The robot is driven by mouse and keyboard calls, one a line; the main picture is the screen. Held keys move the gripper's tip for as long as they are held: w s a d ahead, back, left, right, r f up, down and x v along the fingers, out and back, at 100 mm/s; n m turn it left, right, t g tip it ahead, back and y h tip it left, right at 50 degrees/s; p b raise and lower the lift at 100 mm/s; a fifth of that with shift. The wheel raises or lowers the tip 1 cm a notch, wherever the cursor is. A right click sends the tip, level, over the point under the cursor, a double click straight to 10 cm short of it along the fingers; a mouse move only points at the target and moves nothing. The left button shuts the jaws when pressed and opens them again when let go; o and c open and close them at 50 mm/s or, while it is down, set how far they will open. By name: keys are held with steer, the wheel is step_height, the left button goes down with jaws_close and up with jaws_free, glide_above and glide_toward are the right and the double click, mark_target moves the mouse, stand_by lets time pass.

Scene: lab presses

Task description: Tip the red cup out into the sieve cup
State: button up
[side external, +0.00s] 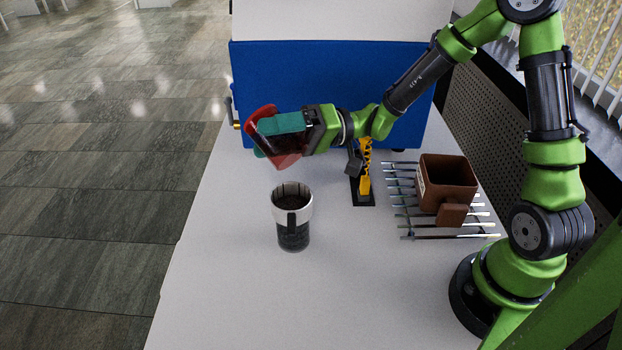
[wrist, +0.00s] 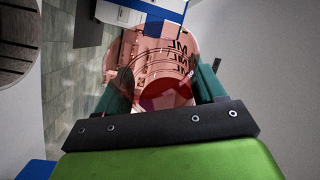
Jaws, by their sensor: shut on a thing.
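I cannot tell whether anything is left inside the red cup.
A brown box (side external: 447,182) stands on a rack of thin metal rods (side external: 400,208) at the right. A small yellow tower (side external: 365,170) on a black base stands behind the sieve cup. A blue panel (side external: 320,85) closes off the back. The table front is clear.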

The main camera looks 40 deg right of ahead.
steer(key=shift+r, duration=0.4)
steer(key=m, duration=0.1)
steer(key=m+h, duration=0.1)
steer(key=m, duration=0.1)
steer(key=m+g+h, duration=0.1)
steer(key=shift+r+m, duration=0.25)
steer(key=shift+m, duration=0.05)
steer(key=m+g+h, duration=0.1)
steer(key=m, duration=0.2)
steer(key=shift+r, duration=0.15)
steer(key=shift+r+m+g, duration=0.1)
steer(key=shift+m+g, duration=0.9)
steer(key=shift+m, duration=0.2)
steer(key=m+g+h, duration=0.1)
steer(key=m+g, duration=0.1)
steer(key=m, duration=0.1)
steer(key=shift+r, duration=0.2)
steer(key=m+g, duration=0.3)
steer(key=m, duration=0.1)
steer(key=shift+r, duration=0.25)
steer(key=shift+r, duration=0.1)
